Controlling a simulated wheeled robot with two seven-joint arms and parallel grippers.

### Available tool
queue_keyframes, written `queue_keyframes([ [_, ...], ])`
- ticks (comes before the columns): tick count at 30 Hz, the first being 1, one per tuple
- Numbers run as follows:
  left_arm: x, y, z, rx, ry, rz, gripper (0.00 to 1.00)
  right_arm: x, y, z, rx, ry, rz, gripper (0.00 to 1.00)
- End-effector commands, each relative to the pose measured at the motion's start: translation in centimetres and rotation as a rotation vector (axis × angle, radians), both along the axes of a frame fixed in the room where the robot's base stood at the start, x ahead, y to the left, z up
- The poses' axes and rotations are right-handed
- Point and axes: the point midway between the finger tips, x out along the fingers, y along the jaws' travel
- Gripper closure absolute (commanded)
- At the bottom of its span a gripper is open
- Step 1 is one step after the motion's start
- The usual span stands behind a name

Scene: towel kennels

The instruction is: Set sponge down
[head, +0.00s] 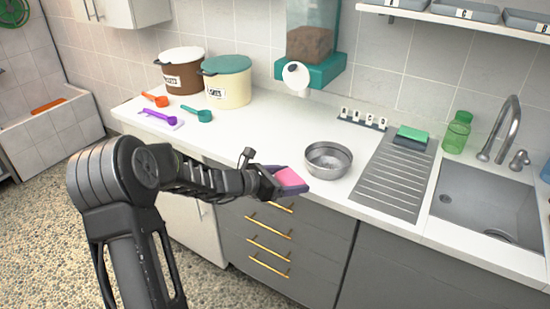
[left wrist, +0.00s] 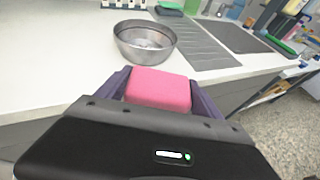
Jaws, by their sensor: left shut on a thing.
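A pink sponge (head: 289,177) is held in my left gripper (head: 286,179), whose purple fingers are shut on it. In the left wrist view the sponge (left wrist: 158,88) sits between the two fingers (left wrist: 158,90). The gripper is at the counter's front edge, just left of and in front of a metal bowl (head: 328,160). The bowl also shows beyond the sponge in the left wrist view (left wrist: 145,42). I cannot tell whether the sponge touches the counter (head: 250,137). My right gripper is in neither view.
Right of the bowl are a grooved drainboard (head: 390,185), a green-topped sponge (head: 412,133), a green bottle (head: 457,133) and the sink (head: 490,205). Scoops (head: 198,115) and two lidded bins (head: 228,82) stand left. A dispenser (head: 310,45) hangs behind. Counter left of the bowl is clear.

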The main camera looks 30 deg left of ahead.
Motion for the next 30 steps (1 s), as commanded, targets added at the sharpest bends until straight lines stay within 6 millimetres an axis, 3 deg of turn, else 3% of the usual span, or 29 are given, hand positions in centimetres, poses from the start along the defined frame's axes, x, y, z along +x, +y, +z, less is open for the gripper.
queue_keyframes([
  [5,-4.1,-6.5,-2.8,-0.011,0.012,-0.209,0.67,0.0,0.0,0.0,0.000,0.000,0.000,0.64],
  [9,-8.5,-12.0,-4.6,-0.026,0.010,-0.386,0.67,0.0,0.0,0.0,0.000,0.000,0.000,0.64],
  [12,-10.9,-14.5,-5.3,-0.033,0.003,-0.465,0.67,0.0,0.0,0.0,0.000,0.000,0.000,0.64],
  [18,-12.7,-16.3,-5.8,-0.034,-0.002,-0.522,0.67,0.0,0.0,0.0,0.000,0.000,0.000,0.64],
  [30,-12.6,-16.3,-5.8,-0.035,-0.002,-0.521,0.67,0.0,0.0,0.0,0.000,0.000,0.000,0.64],
])
